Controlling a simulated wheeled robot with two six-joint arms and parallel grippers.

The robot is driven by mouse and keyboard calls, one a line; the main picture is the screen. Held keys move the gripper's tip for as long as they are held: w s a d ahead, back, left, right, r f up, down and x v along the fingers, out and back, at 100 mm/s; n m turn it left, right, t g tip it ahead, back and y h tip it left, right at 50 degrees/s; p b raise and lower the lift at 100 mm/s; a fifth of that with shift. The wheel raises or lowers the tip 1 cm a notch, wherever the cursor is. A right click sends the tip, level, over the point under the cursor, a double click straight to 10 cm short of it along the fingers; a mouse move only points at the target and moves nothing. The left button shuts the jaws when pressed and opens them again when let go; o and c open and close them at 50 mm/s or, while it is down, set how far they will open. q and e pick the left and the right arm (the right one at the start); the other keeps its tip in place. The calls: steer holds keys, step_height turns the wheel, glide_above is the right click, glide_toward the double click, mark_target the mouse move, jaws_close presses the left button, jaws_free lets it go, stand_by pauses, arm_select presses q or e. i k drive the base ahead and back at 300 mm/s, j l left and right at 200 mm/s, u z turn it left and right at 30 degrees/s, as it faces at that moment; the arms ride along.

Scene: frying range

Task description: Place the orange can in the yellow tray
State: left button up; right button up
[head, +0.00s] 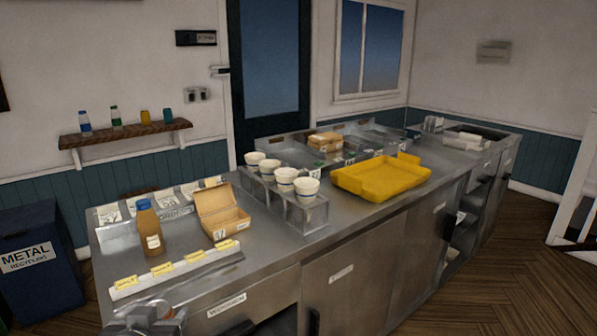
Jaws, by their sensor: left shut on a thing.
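My left gripper (158,320) is at the bottom left edge of the head view, in front of the counter's near edge. It is shut on what looks like the orange can (151,305). Only a pale top with an orange-red rim shows, and the rest is hidden or cut off. The yellow tray (381,179) lies on the counter right of centre, well apart from the gripper. It looks empty. My right gripper is not in view.
A row of white cups (285,179) in a metal holder stands between gripper and tray. An open cardboard box (221,213), a brown blue-capped bottle (149,228) and a labelled strip (175,269) stand on the left counter (262,237). A wall shelf (125,133) holds bottles and cans.

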mark_target(376, 182)
steer(key=i+l, duration=0.15)
steer(key=l, duration=0.2)
steer(key=i+l, duration=0.2)
steer(key=l, duration=0.15)
steer(key=i+l, duration=0.15)
steer(key=l, duration=0.15)
steer(key=i+l, duration=0.15)
steer(key=l, duration=0.2)
steer(key=i+l, duration=0.2)
steer(key=l, duration=0.15)
